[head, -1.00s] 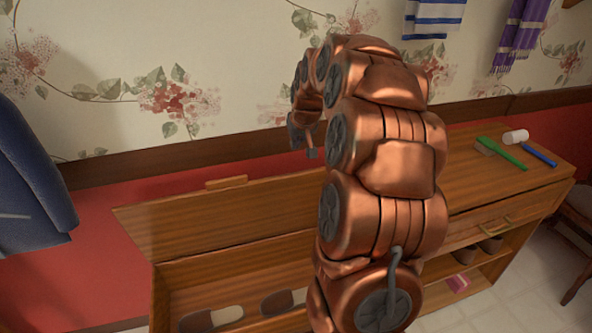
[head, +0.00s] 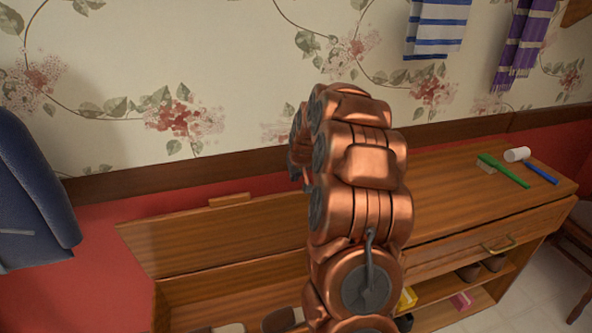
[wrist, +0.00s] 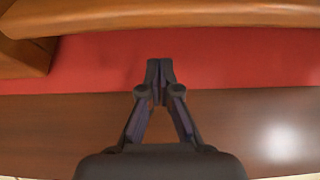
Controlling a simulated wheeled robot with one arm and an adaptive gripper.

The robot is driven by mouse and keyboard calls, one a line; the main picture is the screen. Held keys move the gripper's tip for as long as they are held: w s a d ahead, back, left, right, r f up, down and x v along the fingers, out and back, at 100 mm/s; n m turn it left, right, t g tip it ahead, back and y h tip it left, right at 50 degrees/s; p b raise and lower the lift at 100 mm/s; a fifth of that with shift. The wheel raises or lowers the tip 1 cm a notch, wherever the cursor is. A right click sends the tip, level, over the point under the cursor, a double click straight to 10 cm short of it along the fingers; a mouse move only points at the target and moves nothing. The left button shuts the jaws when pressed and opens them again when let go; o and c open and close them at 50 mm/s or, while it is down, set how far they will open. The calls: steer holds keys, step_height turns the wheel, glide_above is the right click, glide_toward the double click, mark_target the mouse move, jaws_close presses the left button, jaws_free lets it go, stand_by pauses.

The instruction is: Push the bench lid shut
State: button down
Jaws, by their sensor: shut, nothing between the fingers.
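The bench lid (head: 200,240) is open in the head view, tilted up along the back of the wooden bench, with a small handle (head: 229,199) on its top edge. My arm hides its right part. My gripper (wrist: 159,67) shows in the wrist view with its fingers together and nothing between them. It is in front of the red wall (wrist: 220,65) and the brown wall rail (wrist: 250,110). A rounded wooden edge at the top of the wrist view looks like the lid edge; contact cannot be seen. In the head view the fingertips are hidden behind my arm.
Slippers lie in the open compartment. On the fixed bench top at the right are a green brush (head: 503,171), a white roller (head: 517,154) and a blue-handled tool (head: 541,173). A blue garment (head: 30,195) hangs at the left, a chair stands far right.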

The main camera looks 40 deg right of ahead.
steer(key=shift+s+a+f, duration=0.1)
steer(key=shift+s+a, duration=0.15)
steer(key=shift+s, duration=0.35)
steer(key=shift+s+a+f, duration=0.1)
steer(key=shift+s+a, duration=0.1)
steer(key=shift+s, duration=0.35)
steer(key=shift+s+a, duration=0.25)
steer(key=shift+s, duration=0.35)
steer(key=shift+a, duration=0.15)
